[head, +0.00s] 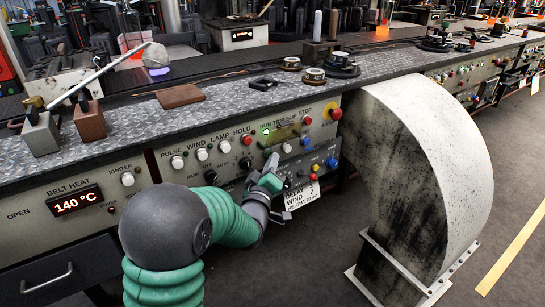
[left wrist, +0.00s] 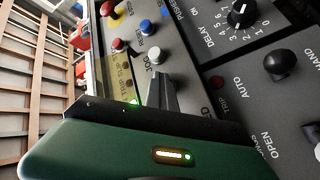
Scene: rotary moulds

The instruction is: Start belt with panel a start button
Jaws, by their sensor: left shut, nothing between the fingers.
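The control panel (head: 240,150) runs along the bench front, with labels reading PULSE, WIND, LAMP, HOLD, RUN, TRIP, SLIP and STOP. No label reading START is legible to me. My left gripper (head: 272,163) is shut and empty in front of the panel, below the lit green RUN lamp (head: 267,131). In the left wrist view its grey fingertips (left wrist: 160,80) appear close to a white button (left wrist: 155,53); I cannot tell whether they touch. A blue button (left wrist: 148,28) and a red button (left wrist: 118,45) are beyond it. My right gripper is not in view.
A red mushroom knob (head: 336,114) is at the panel's right end. A large curved pale duct (head: 420,170) stands to the right. A black selector knob (left wrist: 279,65) is beside the fingers. A paper card (head: 302,196) hangs below the panel.

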